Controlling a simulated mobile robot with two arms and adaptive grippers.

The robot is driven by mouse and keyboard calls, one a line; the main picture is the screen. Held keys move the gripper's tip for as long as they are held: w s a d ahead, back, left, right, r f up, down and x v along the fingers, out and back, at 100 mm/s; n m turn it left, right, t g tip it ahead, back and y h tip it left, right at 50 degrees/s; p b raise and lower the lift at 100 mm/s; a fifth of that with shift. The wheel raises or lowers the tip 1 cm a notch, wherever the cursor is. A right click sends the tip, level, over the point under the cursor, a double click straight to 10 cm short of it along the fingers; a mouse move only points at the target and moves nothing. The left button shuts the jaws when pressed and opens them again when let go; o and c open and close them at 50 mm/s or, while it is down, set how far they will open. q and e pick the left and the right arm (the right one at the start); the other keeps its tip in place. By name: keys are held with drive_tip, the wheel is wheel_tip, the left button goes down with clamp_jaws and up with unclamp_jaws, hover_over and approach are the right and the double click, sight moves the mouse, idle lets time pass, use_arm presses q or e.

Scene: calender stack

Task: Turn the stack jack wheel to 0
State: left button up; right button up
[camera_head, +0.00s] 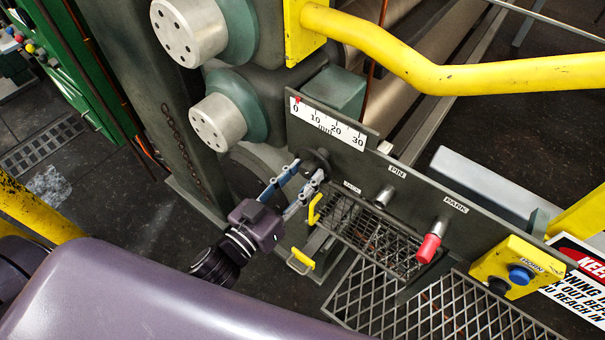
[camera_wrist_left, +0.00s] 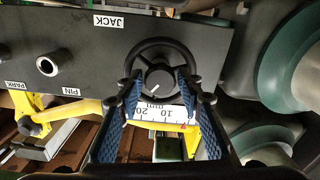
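The jack wheel (camera_head: 317,156) is a dark round handwheel on the grey panel, partly hidden by my fingers in the head view. The left wrist view shows its black ring (camera_wrist_left: 158,44) and a hub with a white line. My left gripper (camera_head: 306,170) is at the wheel, with its blue-padded fingers apart. In the left wrist view the fingertips (camera_wrist_left: 160,82) overlap the ring's two sides; contact is unclear. The white mm scale (camera_head: 327,124) reads 0 to 30, and its red pointer (camera_head: 298,99) is beside the 0. My right gripper is not in view.
Right of the wheel are a wire basket (camera_head: 375,235), the PIN stub (camera_head: 383,196) and a red-handled pin (camera_head: 431,242) at PARK. A yellow button box (camera_head: 517,267) is farther right. A yellow rail (camera_head: 430,72) crosses above.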

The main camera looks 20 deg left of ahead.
use_arm(q)
drive_tip(key=c, duration=0.7)
drive_tip(key=shift+m, duration=0.3)
drive_tip(key=m+p, duration=0.1)
drive_tip(key=m, duration=0.3)
drive_tip(key=shift+m, duration=0.3)
drive_tip(key=m, duration=0.5)
drive_tip(key=shift+m, duration=0.3)
drive_tip(key=o, duration=1.1)
drive_tip(key=shift+o, duration=0.2)
